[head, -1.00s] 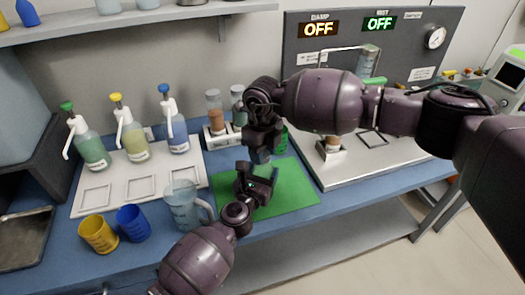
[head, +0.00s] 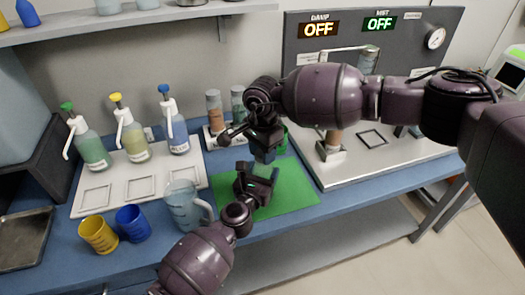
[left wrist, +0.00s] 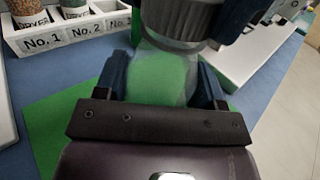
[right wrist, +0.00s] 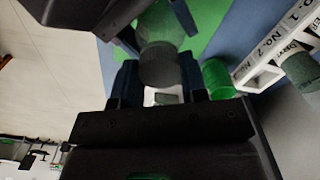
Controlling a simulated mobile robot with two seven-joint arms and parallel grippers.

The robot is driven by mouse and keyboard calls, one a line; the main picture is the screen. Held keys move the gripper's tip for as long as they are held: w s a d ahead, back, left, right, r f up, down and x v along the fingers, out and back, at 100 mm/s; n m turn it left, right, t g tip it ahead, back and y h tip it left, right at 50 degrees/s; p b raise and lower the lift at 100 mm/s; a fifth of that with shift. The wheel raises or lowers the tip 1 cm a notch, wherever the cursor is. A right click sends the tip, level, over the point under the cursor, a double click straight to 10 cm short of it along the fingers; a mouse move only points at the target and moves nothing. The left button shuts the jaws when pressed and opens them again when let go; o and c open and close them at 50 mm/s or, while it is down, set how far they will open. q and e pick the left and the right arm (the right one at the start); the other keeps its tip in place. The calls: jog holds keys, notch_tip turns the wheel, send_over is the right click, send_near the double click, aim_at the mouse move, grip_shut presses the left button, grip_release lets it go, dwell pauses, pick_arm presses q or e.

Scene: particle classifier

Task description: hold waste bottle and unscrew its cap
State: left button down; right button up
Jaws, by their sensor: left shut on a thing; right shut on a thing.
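The waste bottle is a clear, see-through body (left wrist: 165,72) between the two blue fingers of my left gripper (left wrist: 165,88) in the left wrist view. My left gripper (head: 257,180) is shut on it above the green mat (head: 290,200). In the right wrist view the dark grey-green cap (right wrist: 164,66) lies at the fingertips of my right gripper (right wrist: 160,80), with the bottle body (right wrist: 162,22) beyond it. My right gripper (head: 267,155) is shut on the cap, just above my left one. The arms hide most of the bottle in the head view. I cannot tell how far the cap is turned.
A measuring jug (head: 182,208), a blue cup (head: 133,223) and a yellow cup (head: 98,234) stand left of my left arm. Pump bottles (head: 137,140) stand behind them. A white numbered rack (left wrist: 70,32) is behind the mat. A metal platform (head: 395,150) lies right.

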jog(key=n, duration=0.8)
jog(key=shift+n, duration=0.3)
jog(key=shift+r, duration=0.55)
jog(key=shift+r, duration=0.6)
jog(key=shift+r, duration=2)
pick_arm(q)
jog(key=shift+c, duration=0.7)
grip_release()
